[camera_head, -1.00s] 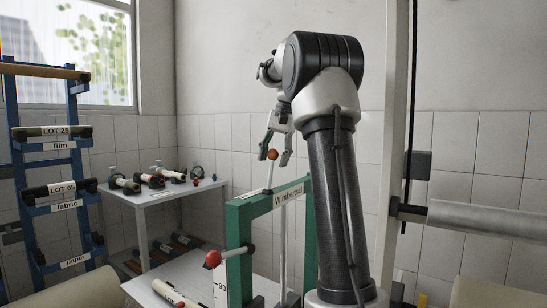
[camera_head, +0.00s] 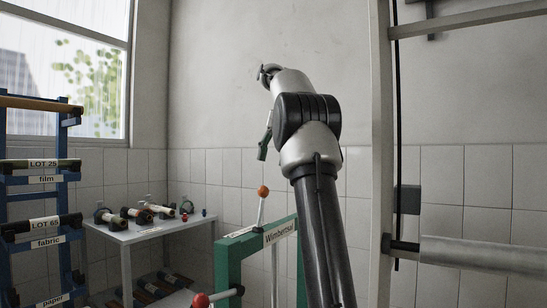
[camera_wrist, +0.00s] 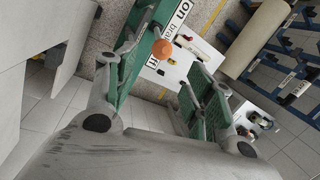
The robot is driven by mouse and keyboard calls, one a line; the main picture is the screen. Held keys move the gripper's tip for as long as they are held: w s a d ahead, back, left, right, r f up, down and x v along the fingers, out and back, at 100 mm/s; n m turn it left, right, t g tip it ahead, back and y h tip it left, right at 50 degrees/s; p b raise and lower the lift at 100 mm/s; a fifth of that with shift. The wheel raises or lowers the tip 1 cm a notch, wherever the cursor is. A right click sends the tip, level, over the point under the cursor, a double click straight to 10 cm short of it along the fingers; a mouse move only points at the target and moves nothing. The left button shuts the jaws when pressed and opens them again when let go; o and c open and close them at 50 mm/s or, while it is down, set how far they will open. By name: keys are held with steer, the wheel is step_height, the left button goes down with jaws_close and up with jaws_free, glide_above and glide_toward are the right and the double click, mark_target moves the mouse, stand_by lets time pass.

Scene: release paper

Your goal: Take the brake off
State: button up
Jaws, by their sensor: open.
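An orange ball knob (camera_head: 262,190) tops a thin pale lever (camera_head: 259,212) on a green frame (camera_head: 228,262) with a white name label. In the head view my gripper (camera_head: 263,155) hangs a little above the knob, apart from it, seen nearly edge-on. In the wrist view my gripper (camera_wrist: 172,42) is open, with green-padded fingers spread and nothing held. The orange knob (camera_wrist: 162,48) shows between the fingers, close to the left one in the picture.
A red ball handle (camera_head: 201,300) sticks out at the frame's lower left. A white side table (camera_head: 150,234) holds several rolls. A blue rack (camera_head: 72,190) with labelled rolls stands left. A pale post (camera_head: 382,150) and grey roller (camera_head: 480,254) are at right.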

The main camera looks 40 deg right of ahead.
steer(key=shift+r, duration=0.1)
steer(key=shift+a, duration=0.15)
steer(key=c, duration=0.3)
steer(key=w+a+n, duration=0.1)
steer(key=a, duration=0.2)
steer(key=w+a, duration=0.1)
steer(key=a, duration=0.3)
steer(key=w+a+n, duration=0.1)
steer(key=a, duration=0.2)
steer(key=shift+a+r+n+g, duration=0.1)
steer(key=shift+a+n+g, duration=0.2)
jaws_close()
steer(key=s+a+f+n+g+h, duration=0.35)
steer(key=a+f, duration=0.45)
steer(key=a, duration=0.3)
steer(key=n+t+h, duration=0.6)
steer(key=n+h, duration=0.1)
steer(key=h, duration=0.9)
glide_above(261, 209)
steer(key=w+a, duration=0.2)
steer(key=a, duration=0.1)
steer(key=f, duration=0.3)
steer(key=shift+s+a+y, duration=0.15)
steer(key=shift+s+y, duration=0.1)
